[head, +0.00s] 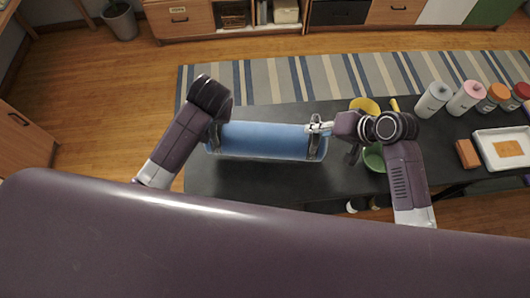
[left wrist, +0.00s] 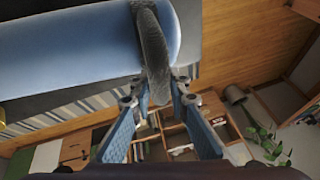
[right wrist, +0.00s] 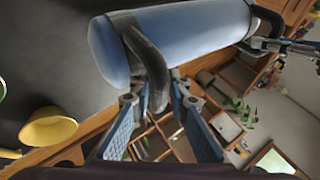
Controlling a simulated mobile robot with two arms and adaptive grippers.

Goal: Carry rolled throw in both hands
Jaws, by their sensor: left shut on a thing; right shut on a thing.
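The rolled throw (head: 262,140) is a smooth blue cylinder lying sideways over the left part of the dark table, with a dark strap-like loop near each end. My left gripper (head: 214,137) is at its left end. In the left wrist view the fingers (left wrist: 155,92) are closed about one dark loop (left wrist: 152,50). My right gripper (head: 317,128) is at its right end. In the right wrist view the fingers (right wrist: 156,96) are closed about the other loop (right wrist: 146,60). The throw looks level. I cannot tell whether its underside touches the table.
The dark table (head: 240,182) also bears a yellow bowl (head: 365,105), a green bowl (head: 374,158), several bottles (head: 434,98), an orange-brown block (head: 467,153) and a white tray (head: 483,146) on the right. A striped rug (head: 290,75) and open wooden floor (head: 120,80) lie beyond.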

